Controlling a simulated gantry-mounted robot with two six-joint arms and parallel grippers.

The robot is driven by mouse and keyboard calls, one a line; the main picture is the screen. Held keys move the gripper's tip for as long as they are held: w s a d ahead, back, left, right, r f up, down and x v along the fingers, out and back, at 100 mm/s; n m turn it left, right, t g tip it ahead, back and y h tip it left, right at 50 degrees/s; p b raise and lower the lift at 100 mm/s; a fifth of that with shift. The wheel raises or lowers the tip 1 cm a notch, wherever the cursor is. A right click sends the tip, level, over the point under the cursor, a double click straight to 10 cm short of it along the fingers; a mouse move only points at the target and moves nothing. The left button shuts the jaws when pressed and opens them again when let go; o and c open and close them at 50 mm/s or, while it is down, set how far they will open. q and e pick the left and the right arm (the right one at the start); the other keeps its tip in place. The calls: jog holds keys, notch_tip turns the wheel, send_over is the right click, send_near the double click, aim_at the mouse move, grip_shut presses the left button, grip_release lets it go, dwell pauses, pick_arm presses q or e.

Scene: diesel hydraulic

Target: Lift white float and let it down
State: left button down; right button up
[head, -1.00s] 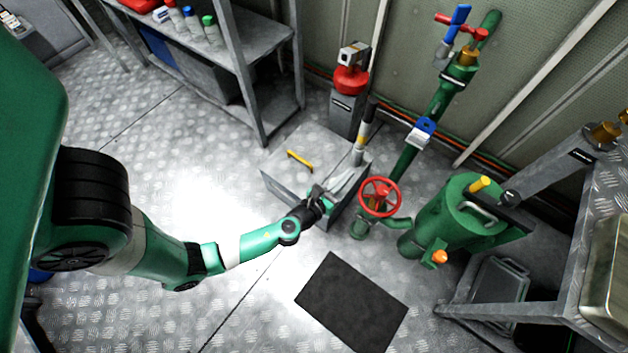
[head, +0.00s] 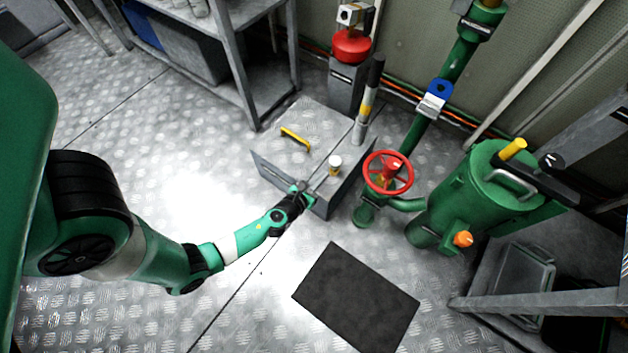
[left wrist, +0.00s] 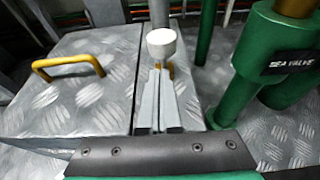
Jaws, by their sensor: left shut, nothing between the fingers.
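The white float (head: 335,160) is a small white cap on a short yellow stem, upright on the right part of a grey metal box (head: 318,131). In the left wrist view the float (left wrist: 162,43) is just beyond my fingertips, with part of the yellow stem showing behind them. My left gripper (head: 305,188) is at the near edge of the box, on the near left side of the float. In the left wrist view its fingers (left wrist: 158,72) are together with nothing held. Whether a fingertip touches the stem I cannot tell. My right gripper is out of view.
A yellow handle (head: 295,138) is on the box lid, left of the float. A red handwheel (head: 388,172) and green pipework are close on the right. A black mat (head: 357,297) lies on the open floor in front.

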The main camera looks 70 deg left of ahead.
pick_arm(q)
jog(key=shift+b+x, duration=0.3)
jog(key=shift+x, duration=1.1)
notch_tip(320, 180, up, 8)
jog(key=p, duration=0.8)
jog(key=shift+f, duration=0.15)
